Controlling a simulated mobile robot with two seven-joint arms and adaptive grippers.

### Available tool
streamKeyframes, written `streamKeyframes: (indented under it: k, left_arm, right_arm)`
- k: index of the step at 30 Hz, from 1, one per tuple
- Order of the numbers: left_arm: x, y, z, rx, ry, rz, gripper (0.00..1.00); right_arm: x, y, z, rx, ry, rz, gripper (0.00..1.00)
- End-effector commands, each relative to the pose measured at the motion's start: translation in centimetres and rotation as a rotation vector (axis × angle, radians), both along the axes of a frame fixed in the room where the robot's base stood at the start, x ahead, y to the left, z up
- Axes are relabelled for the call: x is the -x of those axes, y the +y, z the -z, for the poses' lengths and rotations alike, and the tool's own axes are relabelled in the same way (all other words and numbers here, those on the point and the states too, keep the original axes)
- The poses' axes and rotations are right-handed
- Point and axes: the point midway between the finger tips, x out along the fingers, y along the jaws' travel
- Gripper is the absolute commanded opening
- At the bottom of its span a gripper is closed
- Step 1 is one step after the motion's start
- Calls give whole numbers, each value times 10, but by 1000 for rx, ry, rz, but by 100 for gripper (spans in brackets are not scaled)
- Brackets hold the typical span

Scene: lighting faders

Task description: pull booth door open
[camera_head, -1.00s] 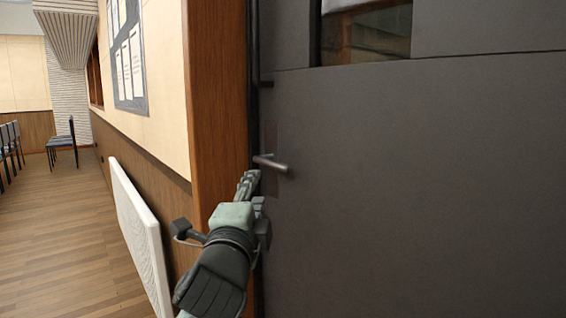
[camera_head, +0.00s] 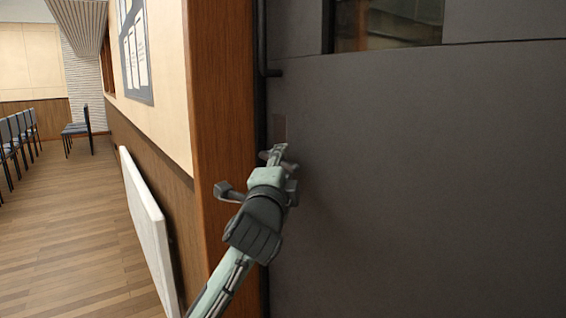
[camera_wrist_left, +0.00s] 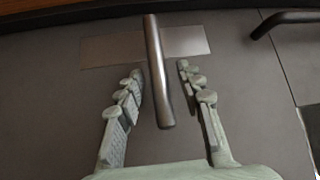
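The booth door (camera_head: 420,180) is a dark grey panel with a window at the top, filling the right of the head view. It looks shut against its wooden frame (camera_head: 222,130). In the left wrist view the metal door handle (camera_wrist_left: 158,75) stands out from a plate on the door (camera_wrist_left: 50,125). My left gripper (camera_head: 277,152) is at the handle, which it mostly hides in the head view. In the left wrist view its fingers (camera_wrist_left: 160,80) are apart, one on each side of the handle. The left finger is very close to it; contact is unclear. My right gripper is not in view.
A dark vertical pull bar (camera_head: 262,50) runs by the door's left edge above the handle; its end shows in the left wrist view (camera_wrist_left: 285,18). A white radiator panel (camera_head: 148,225) lines the wall. Chairs (camera_head: 78,130) stand far left, with open wooden floor (camera_head: 70,240) between.

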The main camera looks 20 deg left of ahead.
Motion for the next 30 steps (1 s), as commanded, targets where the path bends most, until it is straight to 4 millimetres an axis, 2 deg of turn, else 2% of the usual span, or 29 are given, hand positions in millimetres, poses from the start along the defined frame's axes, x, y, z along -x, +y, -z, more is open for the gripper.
streamKeyframes:
  k: [7,16,30]
  left_arm:
    - [-1,0,0,1,0,0,37]
    - [-1,0,0,0,0,0,0]
    - [-3,0,1,-4,-3,0,0]
  right_arm:
    - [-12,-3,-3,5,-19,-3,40]
    - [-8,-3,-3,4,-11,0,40]
    - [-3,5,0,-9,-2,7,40]
